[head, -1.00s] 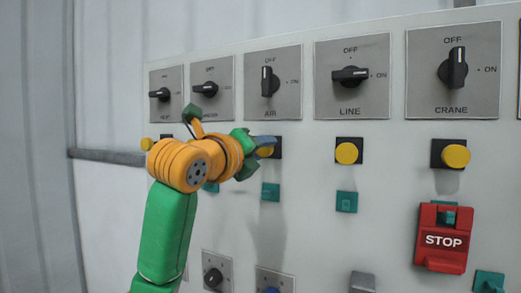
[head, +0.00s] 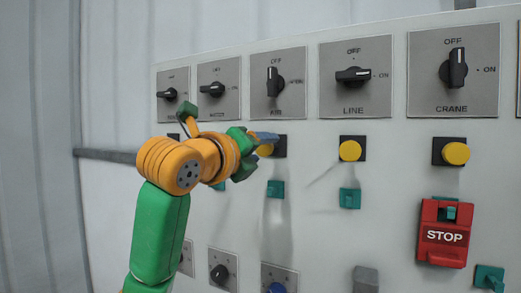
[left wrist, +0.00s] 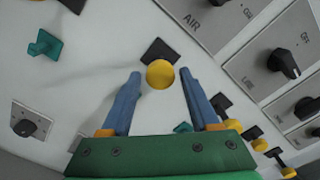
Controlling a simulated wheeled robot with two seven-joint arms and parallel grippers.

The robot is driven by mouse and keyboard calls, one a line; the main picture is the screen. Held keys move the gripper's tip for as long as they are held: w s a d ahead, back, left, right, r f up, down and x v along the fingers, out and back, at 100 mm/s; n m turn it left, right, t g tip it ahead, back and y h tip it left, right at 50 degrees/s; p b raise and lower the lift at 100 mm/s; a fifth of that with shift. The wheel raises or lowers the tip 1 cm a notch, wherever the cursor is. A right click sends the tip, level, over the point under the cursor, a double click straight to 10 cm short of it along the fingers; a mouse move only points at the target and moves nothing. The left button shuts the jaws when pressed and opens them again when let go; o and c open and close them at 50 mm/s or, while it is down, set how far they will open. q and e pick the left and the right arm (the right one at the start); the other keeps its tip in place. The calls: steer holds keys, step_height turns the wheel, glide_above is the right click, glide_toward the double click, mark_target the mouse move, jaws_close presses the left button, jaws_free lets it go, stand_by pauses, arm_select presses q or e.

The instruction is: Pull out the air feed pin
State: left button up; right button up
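The air feed pin is a yellow round knob (head: 265,150) on a black square mount, below the AIR switch (head: 274,83). In the head view my left gripper (head: 266,138) reaches it from the left and partly covers it. In the left wrist view the yellow knob (left wrist: 160,75) shows between the tips of two blue fingers, with a gap on each side. The left gripper is open and holds nothing. How deep the knob sits between the fingers is hard to tell. My right gripper is not in view.
More yellow knobs sit to the right, under LINE (head: 350,151) and CRANE (head: 455,153). Teal latches (head: 350,198) stick out below them. A red STOP box (head: 443,233) is at the lower right. A grey rail (head: 108,156) runs along the wall at left.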

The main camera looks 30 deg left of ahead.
arm_select(q)
steer(key=shift+o, duration=0.3)
steer(key=shift+s, duration=0.1)
steer(key=s+b, duration=0.3)
steer(key=s, duration=0.4)
steer(key=shift+d, duration=0.2)
steer(key=shift+w, duration=0.1)
steer(key=shift+r, duration=0.1)
